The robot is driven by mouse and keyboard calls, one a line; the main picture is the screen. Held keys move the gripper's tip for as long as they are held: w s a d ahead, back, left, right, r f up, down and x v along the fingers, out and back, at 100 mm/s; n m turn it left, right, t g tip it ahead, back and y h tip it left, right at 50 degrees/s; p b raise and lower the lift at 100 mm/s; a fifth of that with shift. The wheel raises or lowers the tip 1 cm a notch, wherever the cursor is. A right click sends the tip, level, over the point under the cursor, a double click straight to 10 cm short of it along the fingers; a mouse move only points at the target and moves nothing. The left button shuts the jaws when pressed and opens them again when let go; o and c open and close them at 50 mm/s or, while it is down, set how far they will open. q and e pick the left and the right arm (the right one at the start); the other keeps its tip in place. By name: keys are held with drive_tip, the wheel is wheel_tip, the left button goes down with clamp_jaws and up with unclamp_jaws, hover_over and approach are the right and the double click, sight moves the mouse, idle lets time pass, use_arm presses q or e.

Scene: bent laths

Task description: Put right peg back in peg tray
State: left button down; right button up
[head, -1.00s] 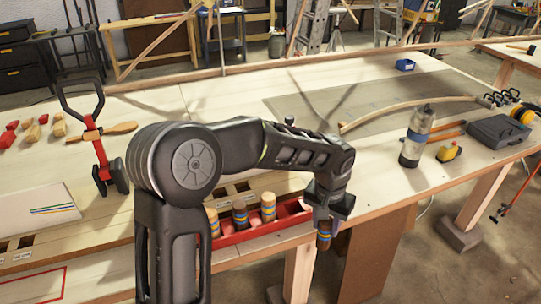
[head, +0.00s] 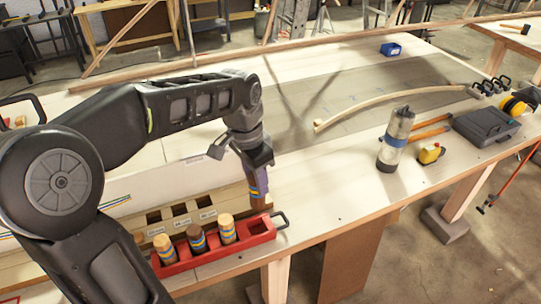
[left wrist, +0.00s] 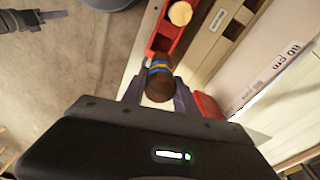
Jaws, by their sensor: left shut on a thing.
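My left gripper (head: 258,188) is shut on a dark brown peg with blue and yellow bands, which shows in the left wrist view (left wrist: 159,82). In the head view fingers mostly hide it. The peg is above the right end of the red peg tray (head: 262,238); I cannot tell whether it touches the tray. Three other banded pegs stand in the tray: a left one (head: 165,248), a middle one (head: 197,239) and a right one (head: 227,229). A dark shape with a bluish finger at the wrist view's top left looks like my right gripper (left wrist: 52,16); its opening is unclear.
A wooden board with labelled square holes (head: 180,209) lies behind the tray. A bent lath (head: 390,100) lies farther back. A bottle (head: 396,140), a yellow tool (head: 431,153) and a grey case (head: 486,126) stand right. The bench between tray and bottle is clear.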

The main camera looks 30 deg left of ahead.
sight(255, 204)
use_arm(q)
drive_tip(key=shift+s+a+r, duration=0.1)
drive_tip(key=shift+s+r, duration=0.15)
drive_tip(key=shift+s, duration=0.3)
drive_tip(key=shift+w+f, duration=0.2)
drive_tip(key=shift+f, duration=0.15)
drive_tip(key=shift+s+f+b, duration=0.1)
drive_tip(key=shift+f+b, duration=0.35)
drive_tip(key=shift+b, duration=0.25)
wheel_tip(255, 204, down, 7)
drive_tip(key=b, duration=0.5)
drive_tip(key=shift+f, duration=0.1)
use_arm(e)
drive_tip(key=f, duration=0.6)
drive_tip(key=shift+a, duration=0.25)
use_arm(q)
drive_tip(key=shift+f+b, duration=1.35)
drive_tip(key=shift+f, duration=0.1)
use_arm(e)
drive_tip(key=shift+f, duration=1.05)
use_arm(q)
drive_tip(key=c, duration=0.9)
unclamp_jaws()
drive_tip(key=shift+o, duration=0.2)
